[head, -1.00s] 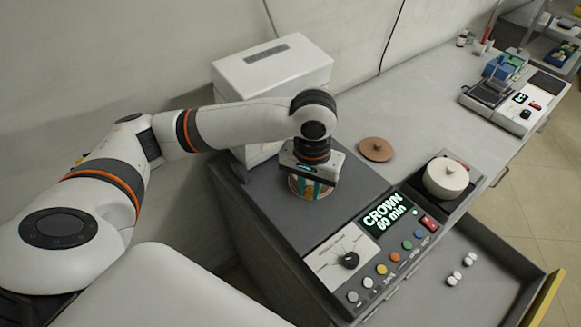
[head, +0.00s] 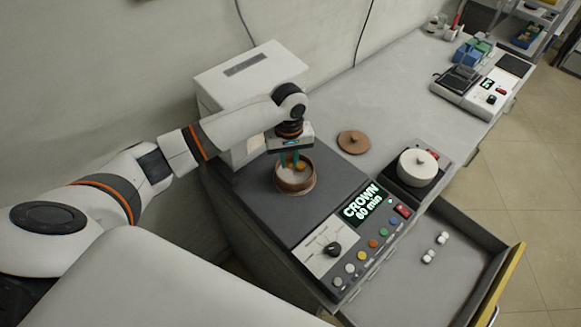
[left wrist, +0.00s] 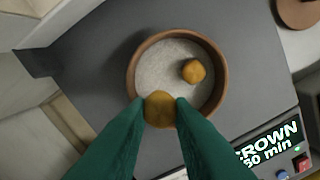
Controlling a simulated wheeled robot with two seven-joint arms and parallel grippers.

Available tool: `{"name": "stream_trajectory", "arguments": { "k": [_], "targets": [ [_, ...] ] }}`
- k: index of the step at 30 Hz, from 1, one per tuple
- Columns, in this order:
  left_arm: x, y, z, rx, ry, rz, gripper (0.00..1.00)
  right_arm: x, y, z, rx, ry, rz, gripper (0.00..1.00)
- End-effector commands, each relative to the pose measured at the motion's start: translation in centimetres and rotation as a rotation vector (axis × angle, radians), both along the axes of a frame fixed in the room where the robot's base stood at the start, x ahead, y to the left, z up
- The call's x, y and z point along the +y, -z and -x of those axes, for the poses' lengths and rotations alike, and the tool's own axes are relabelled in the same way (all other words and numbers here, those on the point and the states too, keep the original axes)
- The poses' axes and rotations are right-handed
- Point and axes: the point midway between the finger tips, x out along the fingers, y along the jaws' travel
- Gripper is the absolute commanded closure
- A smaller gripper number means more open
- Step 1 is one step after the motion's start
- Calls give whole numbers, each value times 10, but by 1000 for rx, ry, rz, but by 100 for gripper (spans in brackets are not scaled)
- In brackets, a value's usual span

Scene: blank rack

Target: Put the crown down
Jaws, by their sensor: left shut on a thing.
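My left gripper (head: 289,160) has green fingers and is shut on a small golden crown (left wrist: 160,108). It is over the near rim of a round brown dish (head: 296,187), as seen in the left wrist view (left wrist: 133,75). A bed of pale grains (left wrist: 165,70) fills the dish. A second golden crown (left wrist: 193,71) lies on the grains, apart from the held one. I cannot tell how high the held crown is above the grains. My right gripper is in neither view.
The dish stands on a dark grey machine top (head: 250,195) beside a white box-shaped unit (head: 245,85). Its panel (head: 362,205) reads "CROWN 60 min". A brown lid (head: 352,142) and a white lidded pot (head: 417,168) stand to the right. An open drawer (head: 400,290) holds small white pieces.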

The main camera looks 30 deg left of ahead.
Motion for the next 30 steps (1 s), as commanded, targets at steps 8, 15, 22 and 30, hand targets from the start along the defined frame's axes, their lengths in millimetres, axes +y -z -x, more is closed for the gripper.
{"name": "stream_trajectory", "arguments": {
  "k": [8, 15, 22, 30],
  "targets": [
    [0, 31, 1, 2, 1, 0, 100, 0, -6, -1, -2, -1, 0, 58],
    [0, 53, 0, -2, 2, 0, 100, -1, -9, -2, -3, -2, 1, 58],
    [0, 53, 0, -1, 2, 0, 100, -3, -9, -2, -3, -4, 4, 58],
    [0, 55, 0, -1, 2, 0, 70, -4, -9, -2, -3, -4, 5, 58]
  ]
}}
